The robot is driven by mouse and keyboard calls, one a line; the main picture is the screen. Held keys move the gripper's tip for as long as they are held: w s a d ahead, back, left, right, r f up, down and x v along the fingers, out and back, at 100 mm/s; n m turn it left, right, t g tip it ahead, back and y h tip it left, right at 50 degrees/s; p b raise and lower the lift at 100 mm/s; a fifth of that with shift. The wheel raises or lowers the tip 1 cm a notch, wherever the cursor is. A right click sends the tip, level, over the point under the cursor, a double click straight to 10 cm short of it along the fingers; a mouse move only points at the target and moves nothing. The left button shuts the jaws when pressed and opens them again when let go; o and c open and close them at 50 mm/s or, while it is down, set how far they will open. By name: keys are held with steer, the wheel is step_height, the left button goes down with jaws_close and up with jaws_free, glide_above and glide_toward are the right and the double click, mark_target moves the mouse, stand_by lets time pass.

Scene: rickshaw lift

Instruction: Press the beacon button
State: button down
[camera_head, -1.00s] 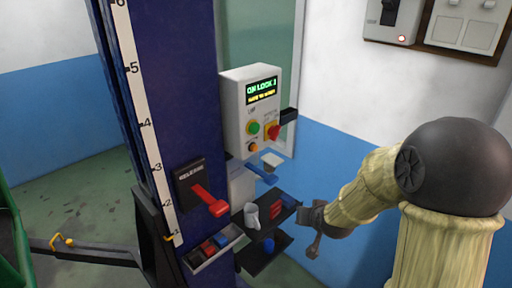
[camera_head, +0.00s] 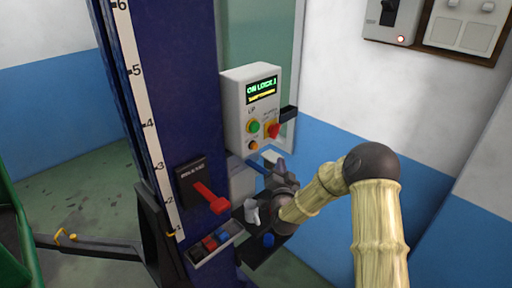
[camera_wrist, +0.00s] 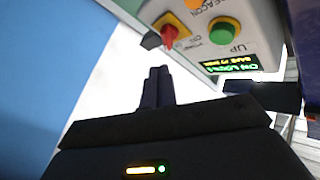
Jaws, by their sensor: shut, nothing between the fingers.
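The grey control box (camera_head: 238,105) is fixed on the right side of the blue column. Its small orange beacon button (camera_head: 253,145) sits below the green UP button (camera_head: 253,127). The wrist view shows the box upside down, with the orange button (camera_wrist: 195,4) partly cut off at the top edge beside the BEACON label and the green button (camera_wrist: 225,31) below it.
A red switch (camera_head: 273,130) on a yellow plate sticks out beside the buttons. A red release lever (camera_head: 212,200) juts from the column. Open space lies right of the box.

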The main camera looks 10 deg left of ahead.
mark_target(254, 146)
steer(key=shift+w+a, duration=0.1)
steer(key=w+a, duration=0.5)
steer(key=a, duration=0.1)
steer(key=shift+w+a+p, duration=0.15)
steer(key=shift+a+p, duration=0.25)
steer(key=shift+p, duration=0.05)
steer(key=shift+a, duration=0.1)
stand_by(1.9)
steer(key=shift+w+a+b, duration=0.2)
steer(key=shift+w+b, duration=0.05)
steer(key=shift+b, duration=0.3)
